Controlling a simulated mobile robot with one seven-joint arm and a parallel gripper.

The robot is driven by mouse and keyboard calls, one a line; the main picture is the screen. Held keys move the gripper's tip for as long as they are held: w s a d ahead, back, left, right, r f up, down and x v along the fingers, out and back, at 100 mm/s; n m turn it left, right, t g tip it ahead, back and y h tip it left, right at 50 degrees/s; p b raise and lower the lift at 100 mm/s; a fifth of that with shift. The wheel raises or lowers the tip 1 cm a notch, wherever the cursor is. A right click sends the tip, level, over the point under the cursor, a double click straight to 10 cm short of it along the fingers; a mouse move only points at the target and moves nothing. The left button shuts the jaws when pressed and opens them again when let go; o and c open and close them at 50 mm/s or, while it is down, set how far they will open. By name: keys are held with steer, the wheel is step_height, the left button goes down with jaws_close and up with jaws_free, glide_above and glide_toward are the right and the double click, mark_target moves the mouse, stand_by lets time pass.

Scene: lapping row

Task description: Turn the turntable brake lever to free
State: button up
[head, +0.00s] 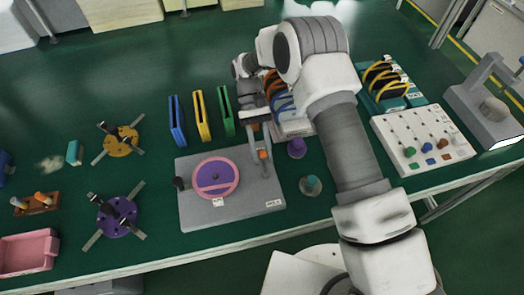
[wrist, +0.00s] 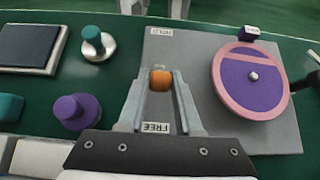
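The brake lever's orange knob (head: 263,155) stands near the right edge of the grey turntable base (head: 240,205). In the wrist view the knob (wrist: 160,80) shows between the two fingertips of my gripper (wrist: 161,76). The fingers are apart, one on each side, with little gap; contact is unclear. A label reading FREE (wrist: 156,127) lies on the gripper's near side of the knob, and a label reading HELD (wrist: 162,32) lies on the far side. The knob appears between the labels. The pink and purple turntable disc (head: 214,178) is left of the lever in the head view.
A purple knob (head: 297,148) and a green knob (head: 310,185) stand just right of the base. Blue, yellow and green upright racks (head: 201,115) stand behind it. A white panel with several coloured knobs (head: 423,138) is farther right, beyond my arm.

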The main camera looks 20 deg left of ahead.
steer(key=o, duration=0.3)
steer(key=shift+o, duration=0.2)
steer(key=p+v, duration=0.5)
steer(key=v, duration=0.6)
steer(key=shift+r, duration=0.2)
steer(key=shift+w+a+p, duration=0.15)
steer(key=shift+w+p, duration=0.1)
steer(key=shift+p, duration=0.45)
steer(key=shift+w+p, duration=0.15)
steer(key=shift+p, duration=0.95)
